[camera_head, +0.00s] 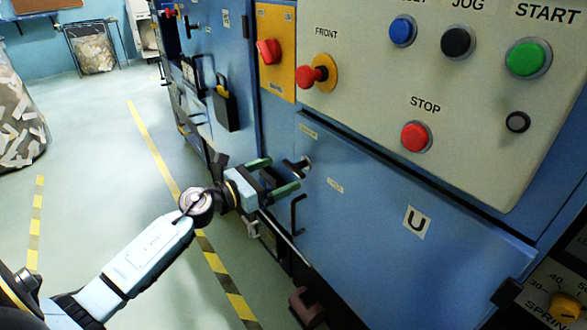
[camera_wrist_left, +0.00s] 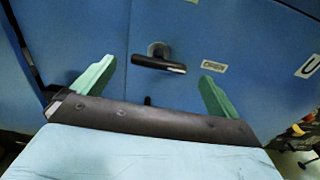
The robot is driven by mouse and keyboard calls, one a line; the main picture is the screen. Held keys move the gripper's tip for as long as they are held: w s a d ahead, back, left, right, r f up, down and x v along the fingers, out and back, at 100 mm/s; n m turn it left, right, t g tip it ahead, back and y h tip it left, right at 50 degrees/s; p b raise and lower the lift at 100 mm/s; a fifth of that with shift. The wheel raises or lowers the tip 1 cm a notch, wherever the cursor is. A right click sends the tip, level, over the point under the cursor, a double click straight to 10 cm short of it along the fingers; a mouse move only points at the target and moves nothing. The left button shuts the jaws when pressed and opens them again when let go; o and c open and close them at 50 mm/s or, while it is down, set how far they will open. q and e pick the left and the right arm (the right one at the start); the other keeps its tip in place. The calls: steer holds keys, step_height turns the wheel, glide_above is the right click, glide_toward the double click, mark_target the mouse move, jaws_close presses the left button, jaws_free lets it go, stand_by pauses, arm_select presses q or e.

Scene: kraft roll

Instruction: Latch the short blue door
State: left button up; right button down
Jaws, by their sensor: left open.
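The short blue door (camera_head: 375,225) is the low panel marked "U" under the control panel. Its latch handle (camera_head: 303,164) is a dark lever near the upper left edge. In the left wrist view the lever (camera_wrist_left: 160,64) lies nearly level on a round base, its free end to the right. My left gripper (camera_head: 282,173) is open and empty in front of the lever. In the left wrist view its green fingers (camera_wrist_left: 158,72) stand to the left and right of the lever, apart from it. I cannot tell whether the door is fully flush. My right gripper is not in view.
The control panel (camera_head: 440,70) with protruding buttons is above the door. A red knob (camera_head: 310,76) sticks out at its left. A black pull handle (camera_head: 297,214) is below the lever. The floor (camera_head: 100,170) to the left is open, with striped tape.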

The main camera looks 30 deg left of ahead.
mark_target(291, 169)
arm_select(q)
steer(key=x, duration=0.4)
steer(key=shift+w, duration=0.1)
steer(key=shift+w+d, duration=0.3)
steer(key=shift+w, duration=0.35)
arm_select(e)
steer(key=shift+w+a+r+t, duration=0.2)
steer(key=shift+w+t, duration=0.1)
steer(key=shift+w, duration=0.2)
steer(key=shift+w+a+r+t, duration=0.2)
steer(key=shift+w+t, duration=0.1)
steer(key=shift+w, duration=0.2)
arm_select(q)
steer(key=c, duration=1)
